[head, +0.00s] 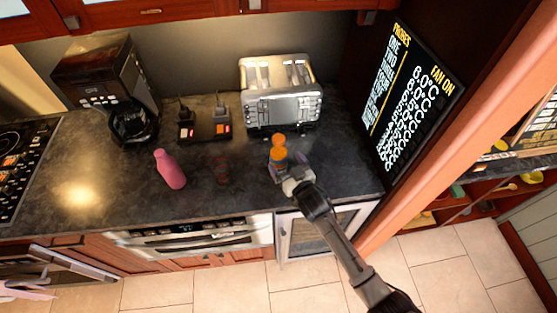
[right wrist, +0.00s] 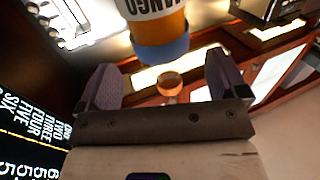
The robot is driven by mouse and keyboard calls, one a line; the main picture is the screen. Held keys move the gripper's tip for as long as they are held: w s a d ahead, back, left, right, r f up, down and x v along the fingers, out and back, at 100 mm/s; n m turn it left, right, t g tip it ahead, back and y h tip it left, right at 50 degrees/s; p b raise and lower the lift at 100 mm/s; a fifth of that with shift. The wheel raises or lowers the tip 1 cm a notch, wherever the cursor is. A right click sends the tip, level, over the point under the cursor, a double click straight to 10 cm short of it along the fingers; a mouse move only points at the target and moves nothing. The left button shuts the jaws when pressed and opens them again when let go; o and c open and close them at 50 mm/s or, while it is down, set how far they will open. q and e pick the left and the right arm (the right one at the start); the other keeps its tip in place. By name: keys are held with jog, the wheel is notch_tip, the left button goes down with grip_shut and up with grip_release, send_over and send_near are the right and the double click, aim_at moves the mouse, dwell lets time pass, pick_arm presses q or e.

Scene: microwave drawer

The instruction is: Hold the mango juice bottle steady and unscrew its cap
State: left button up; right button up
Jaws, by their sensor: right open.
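The mango juice bottle (head: 278,156) stands on the dark counter in front of the toaster, with an orange cap (head: 278,139) on top. In the right wrist view the bottle (right wrist: 157,22) shows a label reading MANGO upside down and a blue band at its lower end in the picture. My right gripper (head: 286,167) is at the near side of the bottle, low down. In the right wrist view the gripper (right wrist: 164,80) is open, its fingers apart with nothing gripped. Whether a finger touches the bottle is unclear. My left gripper is not in view.
A pink bottle (head: 171,169) and a small dark reddish item (head: 221,169) stand left on the counter. A toaster (head: 280,92) and a coffee machine (head: 105,75) are behind. A display panel (head: 405,95) bounds the right. A small orange round thing (right wrist: 169,84) shows between the fingers.

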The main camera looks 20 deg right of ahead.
aim_at(283, 146)
jog(key=shift+w+a+f, duration=0.1)
jog(key=shift+w+a, duration=0.1)
jog(key=shift+w, duration=1.1)
jog(key=shift+w+a, duration=0.2)
jog(key=shift+w, duration=1.1)
jog(key=shift+c, duration=0.2)
jog(key=c, duration=1.2)
jog(key=shift+r, duration=0.65)
jog(key=r, duration=0.2)
jog(key=d+r, duration=0.1)
jog(key=shift+s+r+p, duration=0.35)
jog(key=shift+s+p, duration=0.05)
jog(key=s+d+r, duration=0.6)
jog(key=s+d, duration=0.1)
jog(key=shift+s+d, duration=0.15)
jog(key=shift+s, duration=0.1)
jog(key=shift+r, duration=0.1)
